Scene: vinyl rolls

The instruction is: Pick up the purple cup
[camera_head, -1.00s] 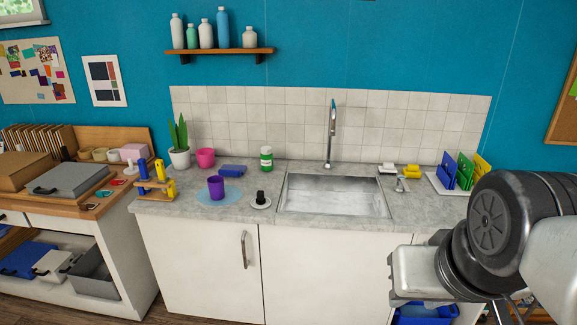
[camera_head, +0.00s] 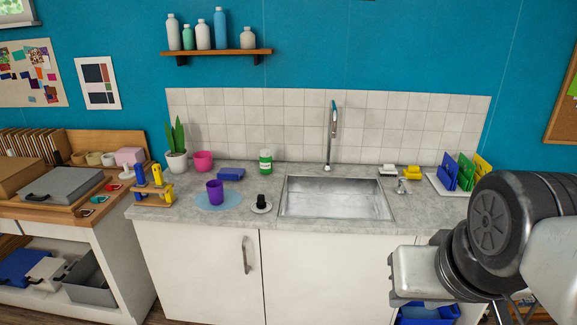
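The purple cup (camera_head: 215,193) stands upright on a round light-blue mat (camera_head: 226,203) on the grey countertop, left of the sink. Its open top faces up and nothing covers it. Part of my arm shows large at the right edge of the view, well apart from the cup. My gripper itself cannot be made out in this view.
A pink cup (camera_head: 203,161), a blue block (camera_head: 231,174), a green jar (camera_head: 265,161) and a potted plant (camera_head: 176,155) stand behind the purple cup. A wooden rack (camera_head: 154,192) is left of it, a black-knobbed stopper (camera_head: 261,205) right. The sink (camera_head: 335,198) lies further right.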

